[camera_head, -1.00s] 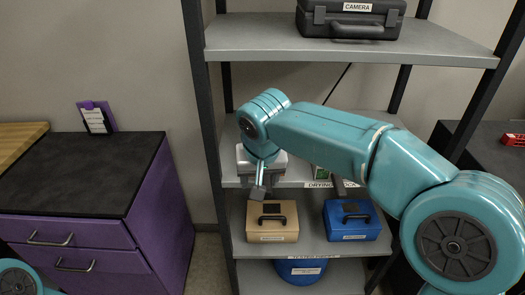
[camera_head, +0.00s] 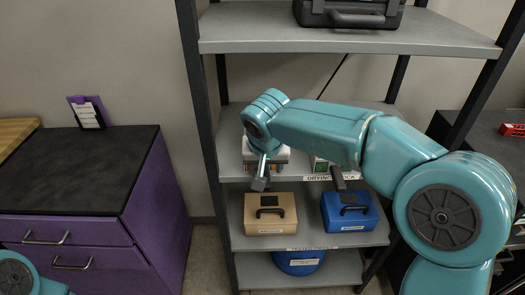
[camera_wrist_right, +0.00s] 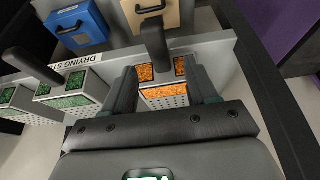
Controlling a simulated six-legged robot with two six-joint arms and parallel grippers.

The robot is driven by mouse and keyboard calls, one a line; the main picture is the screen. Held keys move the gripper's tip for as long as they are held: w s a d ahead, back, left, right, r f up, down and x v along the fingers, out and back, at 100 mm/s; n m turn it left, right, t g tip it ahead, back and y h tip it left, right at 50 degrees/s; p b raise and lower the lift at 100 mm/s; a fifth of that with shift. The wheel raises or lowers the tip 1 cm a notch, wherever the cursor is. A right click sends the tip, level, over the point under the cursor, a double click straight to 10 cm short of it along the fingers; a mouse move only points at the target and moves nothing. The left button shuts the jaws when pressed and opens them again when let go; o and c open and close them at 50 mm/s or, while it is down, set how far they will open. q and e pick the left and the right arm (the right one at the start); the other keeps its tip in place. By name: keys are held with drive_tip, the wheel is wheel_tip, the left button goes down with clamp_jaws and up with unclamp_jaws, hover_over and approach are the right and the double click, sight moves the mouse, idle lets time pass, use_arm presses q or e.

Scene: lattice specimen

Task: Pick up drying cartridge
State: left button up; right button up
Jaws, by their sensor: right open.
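A drying cartridge with orange granules behind windows and a perforated grey face (camera_wrist_right: 165,98) stands on the middle shelf. A dark handle (camera_wrist_right: 155,42) juts from its front, and it is partly hidden behind my arm in the head view. My right gripper (camera_wrist_right: 162,72) is open, with one finger on each side of the orange cartridge; whether they touch it is unclear. A similar cartridge with green granules (camera_wrist_right: 75,100) stands beside it, left in the wrist view, with another green one further left. My left gripper is out of the head view.
The middle shelf bears a label starting "DRYING" (camera_head: 318,178). A tan box (camera_head: 270,214) and a blue box (camera_head: 349,212) stand on the shelf below. A dark upright (camera_head: 198,120) is close on the left. A purple cabinet (camera_head: 165,215) stands further left.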

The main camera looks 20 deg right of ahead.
drive_tip(key=x, duration=0.5)
drive_tip(key=shift+w+a+f+p, duration=0.1)
drive_tip(key=shift+w+f+p, duration=0.05)
drive_tip(key=shift+p, duration=0.25)
drive_tip(key=c, duration=1)
clamp_jaws()
